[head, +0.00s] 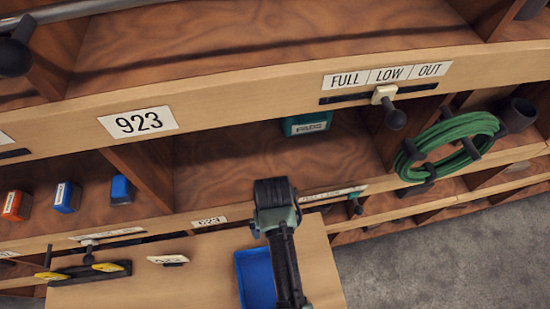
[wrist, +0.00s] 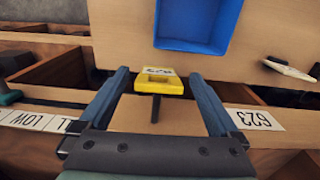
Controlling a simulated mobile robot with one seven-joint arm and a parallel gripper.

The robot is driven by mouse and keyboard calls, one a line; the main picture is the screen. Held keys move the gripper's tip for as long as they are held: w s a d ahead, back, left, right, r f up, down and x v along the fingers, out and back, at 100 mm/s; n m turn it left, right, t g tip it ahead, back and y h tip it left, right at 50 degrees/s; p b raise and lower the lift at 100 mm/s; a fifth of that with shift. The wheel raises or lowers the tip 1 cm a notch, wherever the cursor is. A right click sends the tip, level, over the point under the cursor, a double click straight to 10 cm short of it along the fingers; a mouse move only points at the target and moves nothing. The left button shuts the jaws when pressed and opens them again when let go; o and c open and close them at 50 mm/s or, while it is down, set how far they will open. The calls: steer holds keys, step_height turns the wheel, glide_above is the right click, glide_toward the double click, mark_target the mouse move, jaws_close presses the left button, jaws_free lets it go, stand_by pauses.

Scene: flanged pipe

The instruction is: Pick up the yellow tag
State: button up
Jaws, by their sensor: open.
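The yellow tag (wrist: 158,84) shows in the wrist view between my fingers, with a white marked face on its upper side. A short dark stem stands just below it. My gripper (wrist: 158,76) is open, with one blue-grey finger on each side of the tag and a visible gap to each. In the head view my gripper (head: 275,190) is over the front edge of the shelf, and I cannot make out the tag there.
A blue tray (head: 255,277) sits on the wooden board in front of the shelf. A white tag (head: 168,259) and a dark bar with yellow ends (head: 85,270) are to the left. A teal box (head: 307,123) stands in the bay behind; a green hose coil (head: 450,147) hangs at right.

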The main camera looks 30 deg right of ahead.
steer(key=shift+w+d+f, duration=0.1)
steer(key=shift+d+f, duration=0.05)
steer(key=shift+f, duration=1.4)
steer(key=c, duration=1.5)
steer(key=shift+r+b, duration=0.15)
steer(key=shift+b, duration=0.15)
steer(key=shift+c, duration=0.2)
steer(key=s+a+b, duration=0.1)
steer(key=s+a, duration=0.1)
steer(key=s, duration=0.6)
steer(key=s+a+b, duration=0.2)
steer(key=s+a, duration=0.1)
steer(key=s, duration=0.6)
steer(key=shift+s+r, duration=0.15)
steer(key=shift+s, duration=0.05)
